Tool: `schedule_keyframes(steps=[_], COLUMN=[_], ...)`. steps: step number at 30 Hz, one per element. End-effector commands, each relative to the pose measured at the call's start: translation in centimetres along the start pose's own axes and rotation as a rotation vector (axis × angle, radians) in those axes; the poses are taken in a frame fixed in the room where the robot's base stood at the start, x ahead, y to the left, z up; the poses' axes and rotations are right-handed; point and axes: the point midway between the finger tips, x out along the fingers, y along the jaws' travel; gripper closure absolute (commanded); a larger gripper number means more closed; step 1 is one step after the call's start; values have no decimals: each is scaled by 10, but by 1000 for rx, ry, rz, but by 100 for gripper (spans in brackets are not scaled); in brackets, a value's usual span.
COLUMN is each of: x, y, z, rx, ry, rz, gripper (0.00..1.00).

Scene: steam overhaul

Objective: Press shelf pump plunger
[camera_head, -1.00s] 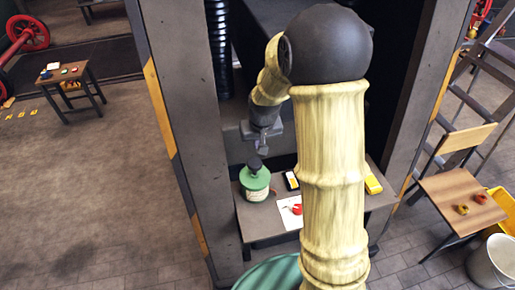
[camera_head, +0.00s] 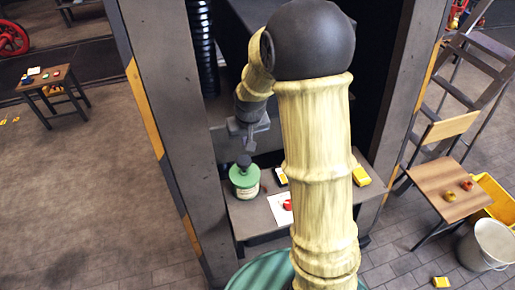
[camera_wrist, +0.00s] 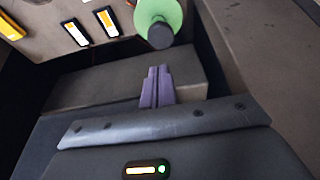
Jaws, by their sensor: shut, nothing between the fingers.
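The pump is a green, round-shouldered bottle (camera_head: 244,183) with a pale label, standing upright at the left end of the shelf. Its dark plunger (camera_head: 244,160) sticks up from the top. In the wrist view the green top (camera_wrist: 172,12) and the dark plunger knob (camera_wrist: 160,36) show at the upper middle. My gripper (camera_head: 247,148) is above the plunger in the head view, close to it but apparently apart. In the wrist view my gripper's two purple fingers (camera_wrist: 157,72) are together and empty, with the knob beyond their tips.
The shelf (camera_head: 250,216) also holds a white sheet with a red item (camera_head: 287,205), a small black-and-yellow box (camera_head: 281,177) and a yellow box (camera_head: 361,176). Dark uprights (camera_head: 180,130) flank it. A green round container (camera_head: 265,272) stands in front below.

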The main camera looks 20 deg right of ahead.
Motion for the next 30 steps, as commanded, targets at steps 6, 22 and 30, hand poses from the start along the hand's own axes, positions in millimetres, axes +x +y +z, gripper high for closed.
schedule_keyframes(steps=[6,22,30], x=[-5,-32,-27], y=[-2,-10,-10], z=[-1,-10,-10], rx=[-1,0,0], ry=[-2,-8,-8], rz=[-1,15,15], gripper=[100,100,100])
